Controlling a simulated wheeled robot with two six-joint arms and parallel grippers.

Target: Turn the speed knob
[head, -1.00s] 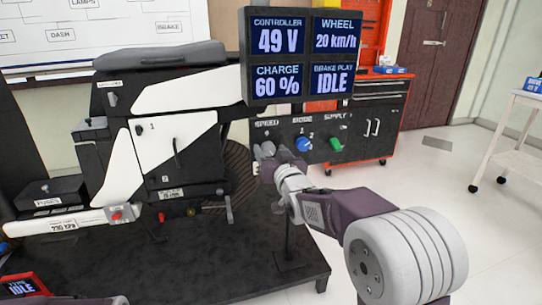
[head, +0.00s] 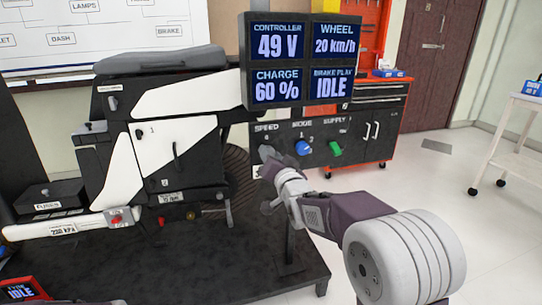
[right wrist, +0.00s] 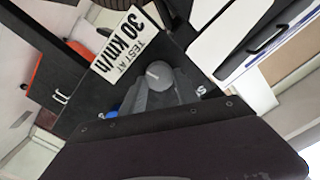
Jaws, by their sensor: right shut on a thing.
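The grey speed knob (right wrist: 158,75) has a pale pointer line and sits on the dark control panel, under the SPEED label (head: 266,128). My right gripper (head: 268,157) is at the knob and hides most of it in the head view. In the right wrist view its two grey fingers (right wrist: 157,93) are shut on the knob, one on each side. The display (head: 303,58) reads 49 V, wheel 20 km/h, charge 60 % and brake play IDLE. A white card (right wrist: 128,41) by the knob reads "TEST AT 30 km/h". My left gripper is out of view.
The blue mode knob (head: 302,147) and green supply knob (head: 335,149) sit close to the right of the speed knob. A black-and-white chassis rig (head: 160,150) stands to the left on a dark platform (head: 180,265).

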